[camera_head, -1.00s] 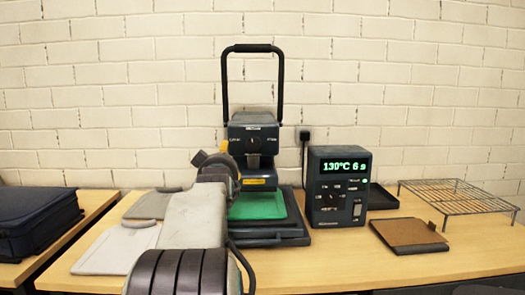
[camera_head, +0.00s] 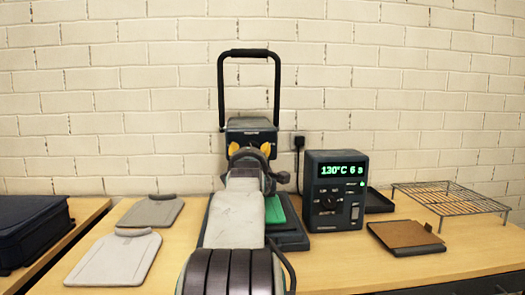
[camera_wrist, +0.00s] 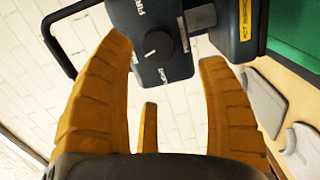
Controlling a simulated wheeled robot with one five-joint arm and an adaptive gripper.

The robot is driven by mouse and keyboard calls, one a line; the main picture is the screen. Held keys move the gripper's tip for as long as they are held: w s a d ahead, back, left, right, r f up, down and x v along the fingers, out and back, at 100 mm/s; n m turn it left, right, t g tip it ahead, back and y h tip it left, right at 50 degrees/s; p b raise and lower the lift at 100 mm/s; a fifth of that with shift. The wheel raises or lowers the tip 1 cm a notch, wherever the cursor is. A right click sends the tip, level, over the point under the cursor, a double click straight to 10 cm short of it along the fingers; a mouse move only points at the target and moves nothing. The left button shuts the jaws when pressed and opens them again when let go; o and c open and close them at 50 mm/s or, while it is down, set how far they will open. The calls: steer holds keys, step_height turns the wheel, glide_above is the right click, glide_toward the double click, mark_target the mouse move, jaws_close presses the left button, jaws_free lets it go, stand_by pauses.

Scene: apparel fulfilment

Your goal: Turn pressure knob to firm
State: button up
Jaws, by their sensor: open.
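The pressure knob (camera_wrist: 158,45) is a round black dial on the dark front of the press head (camera_wrist: 180,68). It shows in the wrist view with a white pointer mark on its lower-left side. A label that seems to read FIRM is above it, and another label is below. In the head view the press head (camera_head: 250,123) stands behind my gripper (camera_head: 250,150), which hides the knob. My gripper's orange fingers are spread wide in the wrist view (camera_wrist: 164,55), one on each side of the knob. They appear apart from it, with nothing between them.
The tall black press handle (camera_head: 249,54) rises above the head. A control box (camera_head: 338,170) reading 130°C 6 s stands to the right, with a wire rack (camera_head: 450,197) and brown pad (camera_head: 406,236) beyond. Pale boards (camera_head: 115,262) and a dark case (camera_head: 30,225) are left.

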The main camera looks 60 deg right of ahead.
steer(key=shift+w+d+n+p, duration=0.2)
steer(key=shift+w+d+n, duration=0.35)
steer(key=shift+d+n, duration=0.85)
steer(key=shift+w+d+n+p, duration=0.2)
steer(key=shift+w+d+n, duration=0.5)
steer(key=shift+n, duration=1.25)
steer(key=shift+w+d+n+p, duration=0.2)
steer(key=shift+w+d+n, duration=0.15)
steer(key=shift+d+n, duration=1.1)
steer(key=shift+o, duration=0.2)
steer(key=shift+a, duration=0.2)
steer(key=c, duration=1.3)
